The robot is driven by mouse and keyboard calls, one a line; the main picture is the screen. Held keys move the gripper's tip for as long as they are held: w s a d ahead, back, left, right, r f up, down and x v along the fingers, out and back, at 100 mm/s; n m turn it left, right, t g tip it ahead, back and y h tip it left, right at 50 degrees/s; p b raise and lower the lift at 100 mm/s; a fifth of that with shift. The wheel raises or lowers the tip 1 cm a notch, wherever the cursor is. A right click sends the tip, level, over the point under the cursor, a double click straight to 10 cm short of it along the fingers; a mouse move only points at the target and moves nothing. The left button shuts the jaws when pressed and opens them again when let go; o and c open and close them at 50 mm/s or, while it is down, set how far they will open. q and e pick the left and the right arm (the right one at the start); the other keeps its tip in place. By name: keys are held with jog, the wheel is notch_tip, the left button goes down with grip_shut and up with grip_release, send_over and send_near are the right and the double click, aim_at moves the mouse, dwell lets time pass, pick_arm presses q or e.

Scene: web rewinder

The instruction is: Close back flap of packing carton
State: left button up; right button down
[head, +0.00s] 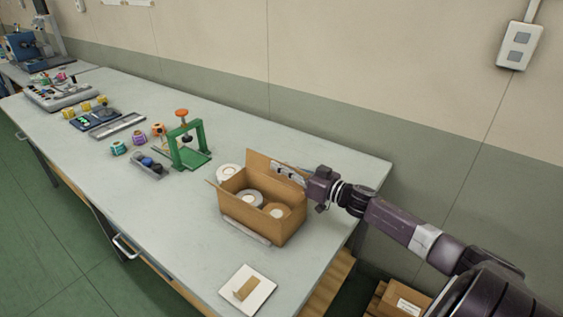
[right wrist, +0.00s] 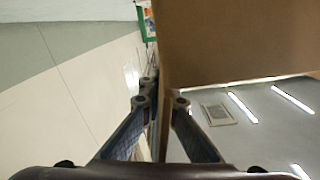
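The packing carton (head: 291,231) stands open on the bench with round rolls inside, among them a white-topped roll (head: 250,198) and a tan one (head: 277,210). Its back flap (head: 261,166) stands up along the far side. My right gripper (head: 283,170) is at this flap, reaching in from the right. In the right wrist view the fingers (right wrist: 160,95) are close together with the edge of a brown cardboard panel (right wrist: 225,45) between them; one fingertip is hidden by the cardboard. The gripper looks shut on the flap. My left gripper is not in view.
A green press (head: 190,150) stands farther left. A white plate (head: 247,290) with a small tan piece lies near the front edge. The wall runs behind the bench. Bare bench (head: 170,225) lies left of the carton.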

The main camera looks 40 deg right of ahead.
jog(key=shift+s+a+r+n+p, duration=0.1)
jog(key=shift+a+n+p, duration=0.2)
jog(key=shift+n, duration=0.4)
jog(key=shift+s+a+n+p, duration=0.1)
jog(key=shift+a+n+p, duration=0.15)
jog(key=shift+n, duration=0.45)
jog(key=c, duration=2.7)
grip_release()
jog(key=o, duration=0.5)
jog(key=shift+s, duration=0.1)
jog(key=v, duration=1.2)
